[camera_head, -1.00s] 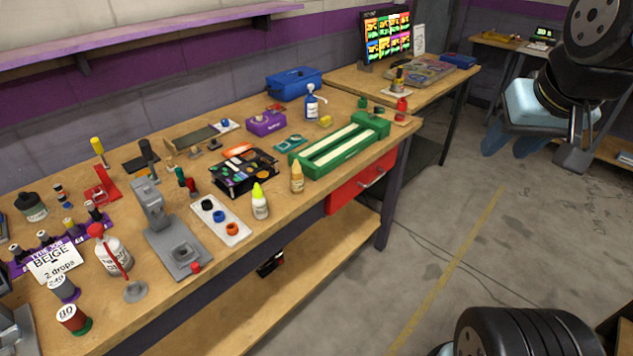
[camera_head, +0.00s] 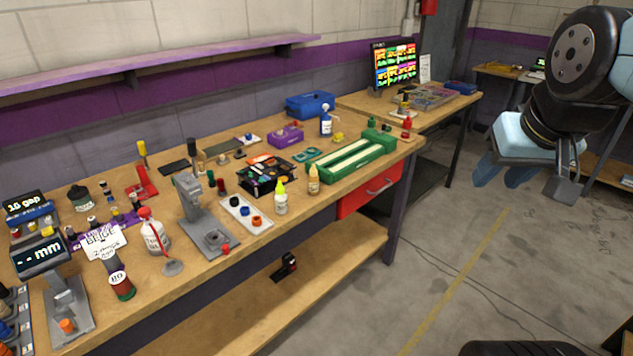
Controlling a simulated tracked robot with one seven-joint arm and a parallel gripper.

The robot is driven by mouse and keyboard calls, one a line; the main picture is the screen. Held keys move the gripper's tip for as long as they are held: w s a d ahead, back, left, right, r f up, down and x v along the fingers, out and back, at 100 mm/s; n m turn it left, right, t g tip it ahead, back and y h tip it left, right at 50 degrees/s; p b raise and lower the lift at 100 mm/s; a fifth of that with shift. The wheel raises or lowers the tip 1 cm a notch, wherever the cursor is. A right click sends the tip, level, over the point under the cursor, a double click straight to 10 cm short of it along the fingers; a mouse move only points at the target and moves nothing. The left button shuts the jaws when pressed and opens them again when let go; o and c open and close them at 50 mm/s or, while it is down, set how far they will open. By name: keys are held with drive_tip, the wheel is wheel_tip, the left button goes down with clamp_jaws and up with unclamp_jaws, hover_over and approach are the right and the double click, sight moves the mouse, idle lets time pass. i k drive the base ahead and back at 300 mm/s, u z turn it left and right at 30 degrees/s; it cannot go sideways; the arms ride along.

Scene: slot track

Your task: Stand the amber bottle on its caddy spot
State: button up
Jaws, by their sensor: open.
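A small amber bottle (camera_head: 314,182) with a pointed top stands upright near the bench's front edge. It is just in front of the green slot track (camera_head: 352,167) and right of a white bottle with a yellow-green tip (camera_head: 280,200). A purple rack (camera_head: 125,219), partly hidden by a card reading "BEIGE", stands at the left and may be the caddy; I cannot make out an empty spot. My gripper (camera_head: 502,177) is at the right over the floor, well away from the bench.
The wooden bench (camera_head: 330,205) is crowded with a grey stand (camera_head: 205,222), a white tray of coloured rings (camera_head: 236,208) and a red-capped bottle (camera_head: 153,236). A purple shelf (camera_head: 170,58) runs above. The concrete floor (camera_head: 480,250) right of the bench is open.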

sight(284, 179)
drive_tip(key=u, duration=0.05)
drive_tip(key=i, duration=0.9)
drive_tip(key=z, duration=0.1)
